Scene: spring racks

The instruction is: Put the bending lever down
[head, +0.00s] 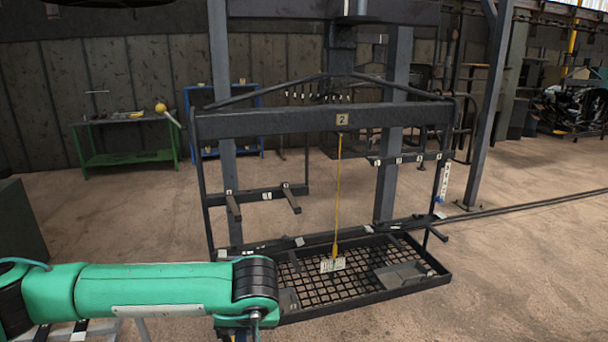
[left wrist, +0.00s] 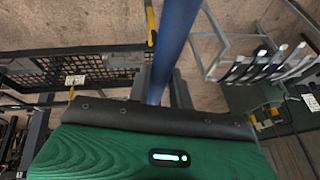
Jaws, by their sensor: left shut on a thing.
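A long blue bar (left wrist: 177,40), which looks like the bending lever, runs up the left wrist view from behind the dark front edge of my gripper. My left gripper (head: 250,322) is at the end of the green arm at the lower left of the head view, in front of the rack's left end. It is shut on the bar. My right gripper is not in view.
A dark spring rack (head: 270,123) marked 2 has a mesh tray (head: 440,278) at its base. A yellow rod (head: 337,200) hangs from its top beam. A green table (head: 125,157) and blue shelf (head: 258,125) stand behind. Open floor (head: 530,265) lies to the right.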

